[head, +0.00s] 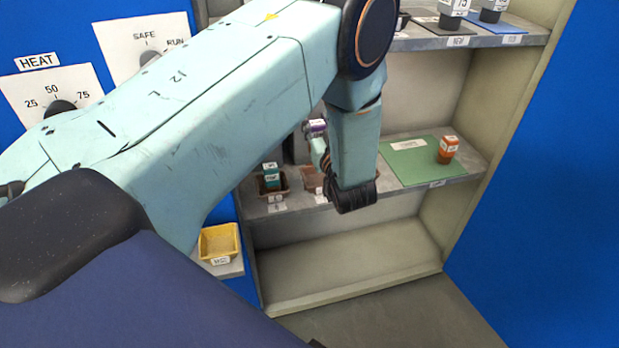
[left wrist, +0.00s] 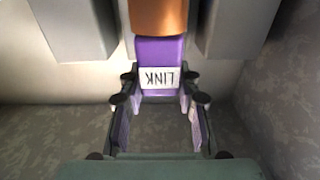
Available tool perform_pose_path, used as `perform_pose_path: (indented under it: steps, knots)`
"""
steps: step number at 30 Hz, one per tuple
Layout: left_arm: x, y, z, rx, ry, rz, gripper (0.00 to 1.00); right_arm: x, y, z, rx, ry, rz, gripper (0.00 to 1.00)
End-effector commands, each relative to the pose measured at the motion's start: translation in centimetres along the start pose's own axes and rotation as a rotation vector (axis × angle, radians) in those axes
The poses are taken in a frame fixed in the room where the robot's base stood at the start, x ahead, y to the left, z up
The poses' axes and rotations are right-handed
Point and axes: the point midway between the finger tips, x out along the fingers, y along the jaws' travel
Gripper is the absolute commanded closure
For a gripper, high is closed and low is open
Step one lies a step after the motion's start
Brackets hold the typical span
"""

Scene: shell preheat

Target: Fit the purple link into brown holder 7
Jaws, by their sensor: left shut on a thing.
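The purple link (head: 317,127) shows small in the head view, above the middle shelf. It fills the middle of the left wrist view (left wrist: 160,52) with a white LINK label upside down and an orange-brown end beyond. My left gripper (head: 318,146) is shut on it; its fingers (left wrist: 160,80) lie on both sides. A brown holder (head: 311,180) sits on the shelf below, partly hidden by my arm. A second brown holder (head: 285,190) left of it holds a teal block (head: 271,176). I cannot read which holder is 7. My right gripper is not in view.
A green mat (head: 405,165) with an orange block (head: 448,149) lies right on the middle shelf (head: 460,171). The upper shelf (head: 520,38) holds dark-and-white items. A yellow bin (head: 219,243) stands lower left. The lower shelf (head: 350,265) is bare. Labelled dials are on the blue wall.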

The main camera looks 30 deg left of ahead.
Motion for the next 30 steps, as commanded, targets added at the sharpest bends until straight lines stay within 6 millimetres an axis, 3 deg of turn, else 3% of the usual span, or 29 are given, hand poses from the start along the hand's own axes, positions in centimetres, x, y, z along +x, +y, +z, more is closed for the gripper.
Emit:
perform_pose_path:
  steps: [6,14,21,30]
  knots:
    - [0.0,0.3,4.5,-0.003,0.000,0.004,1.00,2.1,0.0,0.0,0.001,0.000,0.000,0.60]
    - [-0.1,0.2,6.3,-0.004,0.001,0.002,1.00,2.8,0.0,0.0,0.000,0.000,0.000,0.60]
    - [-0.2,0.0,9.5,-0.003,0.001,0.000,1.00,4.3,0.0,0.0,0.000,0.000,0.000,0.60]
    - [-0.2,-0.1,9.5,-0.004,0.002,-0.001,1.00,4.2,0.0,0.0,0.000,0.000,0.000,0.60]
